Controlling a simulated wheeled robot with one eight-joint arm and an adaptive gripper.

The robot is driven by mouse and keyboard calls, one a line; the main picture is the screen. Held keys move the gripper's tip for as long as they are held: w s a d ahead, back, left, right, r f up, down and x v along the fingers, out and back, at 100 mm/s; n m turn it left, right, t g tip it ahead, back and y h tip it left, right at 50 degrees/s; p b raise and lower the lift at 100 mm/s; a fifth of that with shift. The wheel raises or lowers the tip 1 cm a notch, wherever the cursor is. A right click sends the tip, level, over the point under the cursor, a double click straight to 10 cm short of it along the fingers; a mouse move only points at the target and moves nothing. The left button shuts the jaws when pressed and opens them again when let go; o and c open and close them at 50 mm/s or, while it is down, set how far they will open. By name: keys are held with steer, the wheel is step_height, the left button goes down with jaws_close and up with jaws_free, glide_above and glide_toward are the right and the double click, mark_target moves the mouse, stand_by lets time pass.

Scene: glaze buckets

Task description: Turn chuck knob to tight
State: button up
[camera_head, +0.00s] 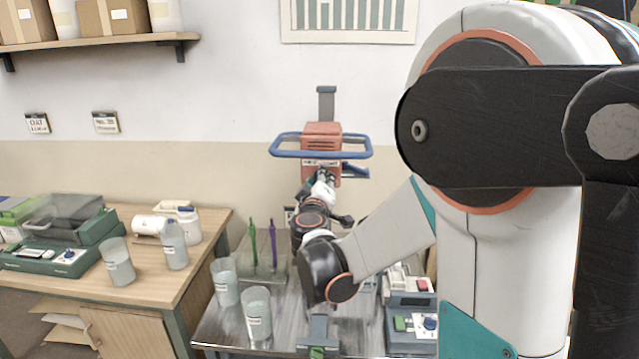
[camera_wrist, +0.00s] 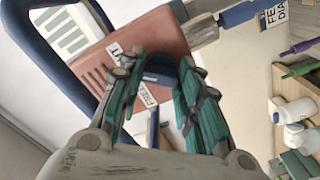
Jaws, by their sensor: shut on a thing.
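The red mixer-like machine (camera_head: 322,135) with a blue ring handle (camera_head: 283,153) stands against the back wall. In the wrist view its red housing (camera_wrist: 150,38) fills the upper middle. The dark blue chuck knob (camera_wrist: 160,72) sits on the housing, partly hidden between my fingers. My gripper (camera_wrist: 163,68) is shut on it, one teal-padded finger on each side. In the head view my gripper (camera_head: 325,178) is small, just below the housing, and the knob cannot be made out. Two small white labels flank the knob; one (camera_wrist: 147,94) seems to read FREE.
A metal bench (camera_head: 230,325) below holds cups (camera_head: 257,315), green and purple sticks (camera_head: 272,243) and a grey-blue device (camera_head: 410,318). A wooden table (camera_head: 200,235) with bottles is at left. My own arm covers the right side.

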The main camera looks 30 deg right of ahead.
steer(key=shift+m, duration=0.6)
steer(key=o, duration=1)
steer(key=shift+o, duration=0.2)
steer(key=shift+s+a, duration=0.1)
steer(key=v, duration=1.2)
